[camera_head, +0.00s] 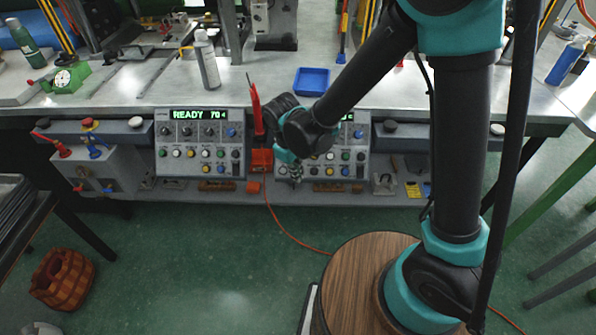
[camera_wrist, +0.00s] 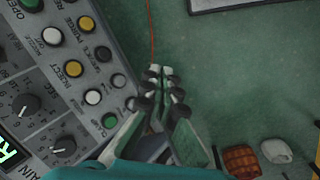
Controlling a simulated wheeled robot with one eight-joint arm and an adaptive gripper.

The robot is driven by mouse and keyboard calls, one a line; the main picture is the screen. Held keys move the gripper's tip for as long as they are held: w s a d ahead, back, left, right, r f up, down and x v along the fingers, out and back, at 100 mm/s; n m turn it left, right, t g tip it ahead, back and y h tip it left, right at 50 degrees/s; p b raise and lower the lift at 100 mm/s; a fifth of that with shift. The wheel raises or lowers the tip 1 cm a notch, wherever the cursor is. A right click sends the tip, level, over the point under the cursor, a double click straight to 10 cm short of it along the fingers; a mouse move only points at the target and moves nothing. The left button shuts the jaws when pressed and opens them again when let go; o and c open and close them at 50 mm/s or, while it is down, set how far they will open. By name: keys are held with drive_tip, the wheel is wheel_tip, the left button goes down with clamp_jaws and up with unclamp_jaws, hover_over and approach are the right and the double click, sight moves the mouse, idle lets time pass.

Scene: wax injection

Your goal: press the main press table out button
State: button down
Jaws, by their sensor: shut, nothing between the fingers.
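INJECT and PURGE labels are readable there. I cannot tell which button is table out; several labels are too small or blurred. My gripper (camera_head: 296,176) is shut and empty, pointing down in front of the left part of the right-hand panel. In the wrist view, its fingertips (camera_wrist: 166,72) lie right of the main panel, over the floor.
A second panel (camera_head: 345,158) stands to the right, partly behind my arm. A red-orange box (camera_head: 261,160) and upright red tool (camera_head: 256,110) sit between the panels. A thin red hose (camera_head: 283,230) runs along the floor. A wooden bucket (camera_head: 63,278) stands at lower left.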

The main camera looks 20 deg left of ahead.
drive_tip(key=w+a+f, duration=0.1)
drive_tip(key=w+f, duration=0.4)
drive_tip(key=w, duration=0.1)
drive_tip(key=shift+w+a+f, duration=0.25)
drive_tip(key=shift+w+f, duration=0.05)
drive_tip(key=shift+f, duration=0.05)
drive_tip(key=shift+w, duration=0.1)
idle(1.5)
drive_tip(key=shift+w+a+f, duration=0.1)
drive_tip(key=shift+w+f, duration=0.1)
drive_tip(key=shift+f, duration=0.05)
